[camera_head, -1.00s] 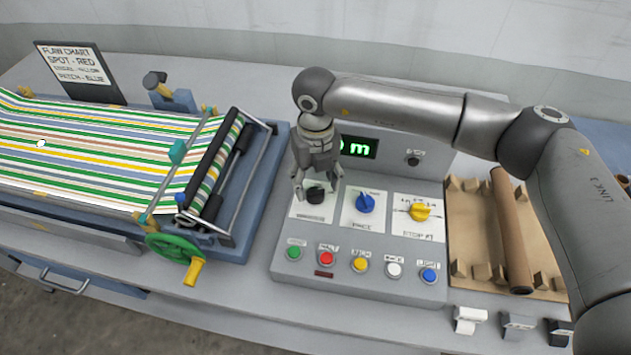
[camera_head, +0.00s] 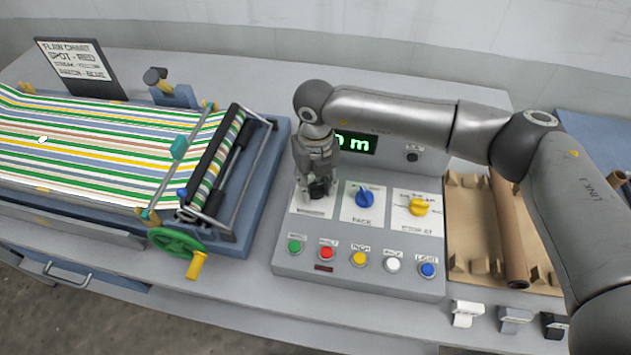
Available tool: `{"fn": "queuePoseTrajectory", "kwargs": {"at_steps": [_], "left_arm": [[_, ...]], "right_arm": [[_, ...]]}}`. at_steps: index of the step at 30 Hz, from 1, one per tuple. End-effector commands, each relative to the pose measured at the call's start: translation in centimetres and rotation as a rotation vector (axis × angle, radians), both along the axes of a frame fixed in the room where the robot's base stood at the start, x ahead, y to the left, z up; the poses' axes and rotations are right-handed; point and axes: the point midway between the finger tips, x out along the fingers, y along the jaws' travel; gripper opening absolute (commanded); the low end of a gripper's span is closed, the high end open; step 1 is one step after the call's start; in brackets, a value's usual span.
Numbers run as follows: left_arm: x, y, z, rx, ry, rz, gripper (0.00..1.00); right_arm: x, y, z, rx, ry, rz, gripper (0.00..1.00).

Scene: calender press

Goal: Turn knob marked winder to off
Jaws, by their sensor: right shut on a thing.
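The grey control panel (camera_head: 360,280) stands right of the fabric roller. It has three knobs on white plates: a black knob (camera_head: 318,189) at the left, a blue knob (camera_head: 365,197) in the middle and a yellow knob (camera_head: 419,206) at the right. My right gripper (camera_head: 317,190) is over the left plate, pointing down, with its fingers shut on the black knob. The fingers hide most of this knob and its marking, so I cannot read its label or setting. My left gripper is not in view.
A row of green, red, yellow, white and blue buttons (camera_head: 359,258) lies along the panel's front. A green handwheel (camera_head: 177,243) is at the left. A wooden tray (camera_head: 470,225) with a brown roll (camera_head: 510,228) is at the right. A green display (camera_head: 356,144) stands behind.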

Motion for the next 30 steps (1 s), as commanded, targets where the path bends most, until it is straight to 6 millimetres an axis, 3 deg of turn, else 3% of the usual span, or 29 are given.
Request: {"fn": "queuePoseTrajectory", "kwargs": {"at_steps": [11,30], "left_arm": [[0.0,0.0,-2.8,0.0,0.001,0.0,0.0],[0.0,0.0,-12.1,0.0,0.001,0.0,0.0]], "right_arm": [[0.1,0.1,-0.4,0.002,-0.002,0.118,0.12],[0.1,0.0,-0.6,-0.001,-0.004,0.692,0.12]]}}
